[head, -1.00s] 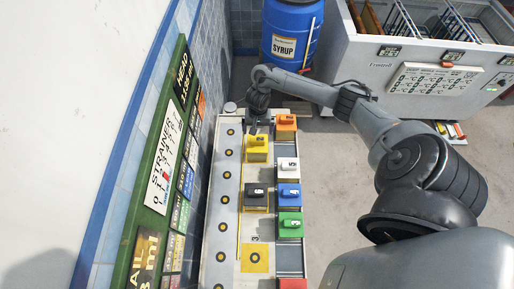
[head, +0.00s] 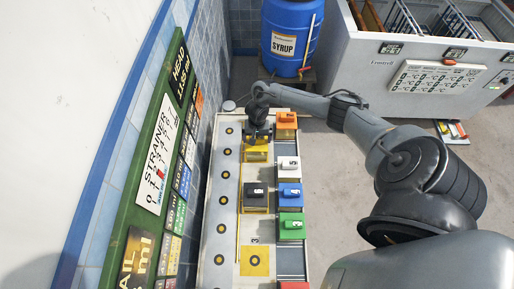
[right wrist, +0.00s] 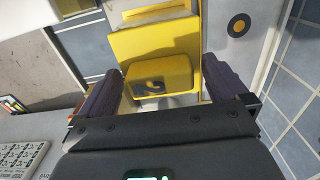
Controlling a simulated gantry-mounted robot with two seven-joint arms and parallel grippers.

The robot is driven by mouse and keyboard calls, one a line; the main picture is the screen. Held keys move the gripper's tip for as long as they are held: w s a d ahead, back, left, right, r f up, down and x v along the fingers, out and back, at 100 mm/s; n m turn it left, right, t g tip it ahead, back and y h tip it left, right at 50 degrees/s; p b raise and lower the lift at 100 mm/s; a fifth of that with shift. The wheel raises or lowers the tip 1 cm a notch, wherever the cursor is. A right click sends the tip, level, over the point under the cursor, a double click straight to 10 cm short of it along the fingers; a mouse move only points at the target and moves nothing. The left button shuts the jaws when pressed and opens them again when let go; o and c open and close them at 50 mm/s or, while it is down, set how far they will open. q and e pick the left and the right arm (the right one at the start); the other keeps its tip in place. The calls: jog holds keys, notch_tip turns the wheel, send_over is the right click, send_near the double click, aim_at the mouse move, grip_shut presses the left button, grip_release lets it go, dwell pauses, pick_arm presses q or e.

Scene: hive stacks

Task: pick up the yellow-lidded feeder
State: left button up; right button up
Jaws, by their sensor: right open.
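The yellow-lidded feeder (head: 257,155) stands near the far end of the bench, partly covered by my right gripper (head: 258,138) in the head view. In the right wrist view, the feeder's raised yellow block (right wrist: 158,78), with a dark mark on its face, lies between the two dark fingers of my right gripper (right wrist: 158,88). The fingers are spread, with gaps to the block on both sides, and hold nothing. Whether the fingertips are level with the block is hard to tell. My left gripper is not in view.
A dark-lidded feeder (head: 256,189) stands nearer in the same column. Orange (head: 287,120), white (head: 288,163), blue (head: 290,190) and green (head: 291,221) lidded feeders line the right side. A green board (head: 165,165) flanks the left. A blue syrup barrel (head: 293,35) stands behind.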

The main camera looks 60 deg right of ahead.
grip_shut()
jog(key=shift+w+r, duration=0.1)
dwell(0.5)
jog(key=shift+r, duration=0.1)
